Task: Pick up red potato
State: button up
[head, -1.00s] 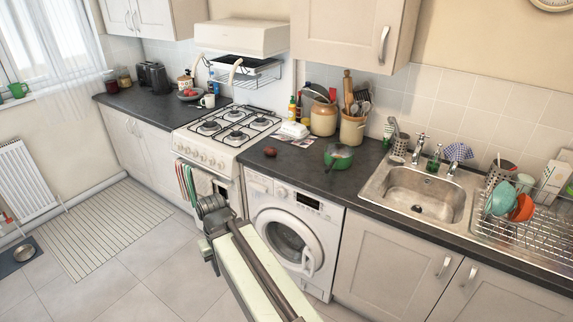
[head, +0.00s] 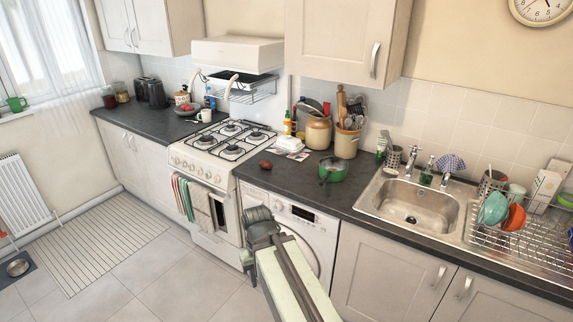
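A small dark red potato (head: 266,164) lies on the dark counter (head: 290,178), near the counter's edge by the stove. My gripper (head: 256,222) is at the end of my arm, in front of the washing machine (head: 312,222) and below the counter top in the picture. It is apart from the potato. The fingers are small and dark in this view, so I cannot tell whether they are open or shut. I see nothing held in them.
A green pan (head: 333,170) stands right of the potato, with stoneware crocks (head: 318,132) behind. The gas stove (head: 226,148) is at left, with towels (head: 184,197) on its front. The sink (head: 412,203) is at right. Bare counter lies around the potato.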

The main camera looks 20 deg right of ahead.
aim_at(264, 164)
jog(key=z, duration=0.45)
jog(key=i, duration=1)
jog(key=u, duration=0.1)
